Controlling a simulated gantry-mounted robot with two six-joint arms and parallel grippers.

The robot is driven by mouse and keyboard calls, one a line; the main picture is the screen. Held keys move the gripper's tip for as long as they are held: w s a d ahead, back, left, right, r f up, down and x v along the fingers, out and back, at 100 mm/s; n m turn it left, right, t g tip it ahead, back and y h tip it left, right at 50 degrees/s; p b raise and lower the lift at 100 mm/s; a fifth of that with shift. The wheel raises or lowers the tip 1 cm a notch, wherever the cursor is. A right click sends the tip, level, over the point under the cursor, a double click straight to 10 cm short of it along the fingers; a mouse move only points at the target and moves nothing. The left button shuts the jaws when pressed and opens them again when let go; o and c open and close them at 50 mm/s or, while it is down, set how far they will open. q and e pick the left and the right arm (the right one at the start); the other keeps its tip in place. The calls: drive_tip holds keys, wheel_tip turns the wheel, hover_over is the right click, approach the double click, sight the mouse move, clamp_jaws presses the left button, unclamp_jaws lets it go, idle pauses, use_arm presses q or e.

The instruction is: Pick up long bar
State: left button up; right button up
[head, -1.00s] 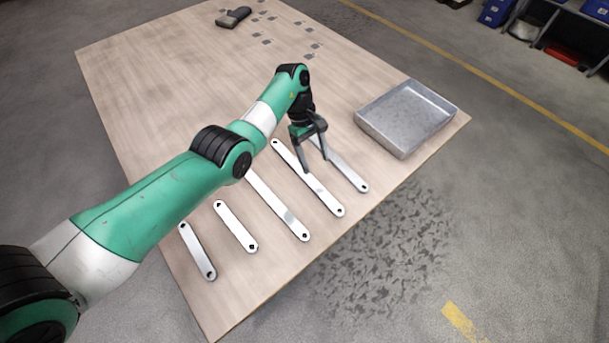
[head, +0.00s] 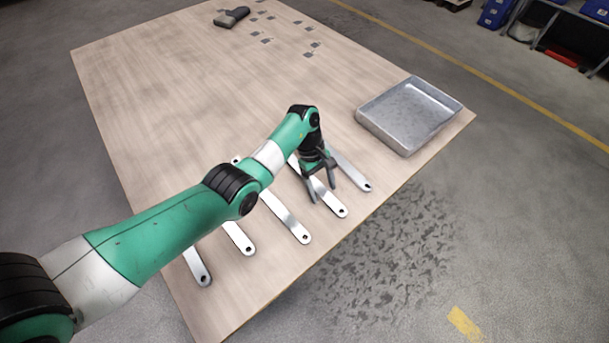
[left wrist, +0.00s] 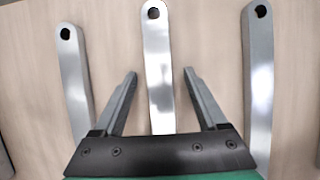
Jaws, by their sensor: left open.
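Several pale metal bars with a hole at the end lie roughly parallel on the table. My left gripper (head: 322,194) is open above one long bar (head: 330,199), the second from the right, with a finger on either side of it. In the left wrist view, that bar (left wrist: 157,60) runs between the open fingers (left wrist: 160,76); I cannot tell the exact height above it. Another long bar (head: 287,217) lies to its left and one (head: 353,173) to its right. My arm hides the far ends of several bars. My right gripper is not in view.
Two shorter bars (head: 238,238) (head: 197,267) lie at the left. A grey metal tray (head: 385,140) stands at the table's right edge. A dark object (head: 232,17) and several small grey pieces lie at the far end. The wooden table (head: 190,90) is clear in between.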

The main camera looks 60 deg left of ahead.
use_arm(q)
drive_tip(key=shift+c, duration=0.2)
clamp_jaws()
drive_tip(key=shift+r, duration=0.15)
drive_tip(key=shift+r+p, duration=0.55)
drive_tip(key=r+p, duration=0.4)
drive_tip(key=shift+s+d+r+p, duration=0.3)
drive_tip(key=shift+s+d, duration=0.05)
drive_tip(key=shift+s, duration=0.05)
drive_tip(key=s+d+r+p, duration=0.7)
drive_tip(key=s+d+p, duration=0.1)
drive_tip(key=p, duration=0.3)
drive_tip(key=shift+s+d+h+p, duration=0.25)
drive_tip(key=shift+s+h+p, duration=0.05)
drive_tip(key=shift+s, duration=0.55)
